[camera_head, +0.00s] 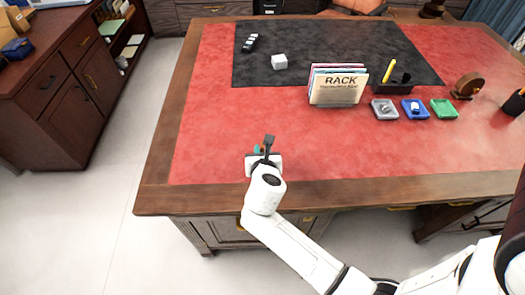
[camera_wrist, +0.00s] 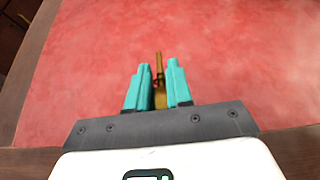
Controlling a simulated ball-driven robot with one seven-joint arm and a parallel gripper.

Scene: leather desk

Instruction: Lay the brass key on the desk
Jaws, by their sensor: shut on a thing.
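My gripper (camera_wrist: 157,72) has teal fingers and is shut on the brass key (camera_wrist: 160,64). The key's thin shaft sticks out past the fingertips, and its wider golden part lies between the fingers. In the head view my gripper (camera_head: 259,149) is over the near left part of the red leather desk (camera_head: 215,130), close to the wooden front edge. The key cannot be made out in the head view. I cannot tell how high the key is above the leather, or whether it touches.
The red leather around my gripper is clear.

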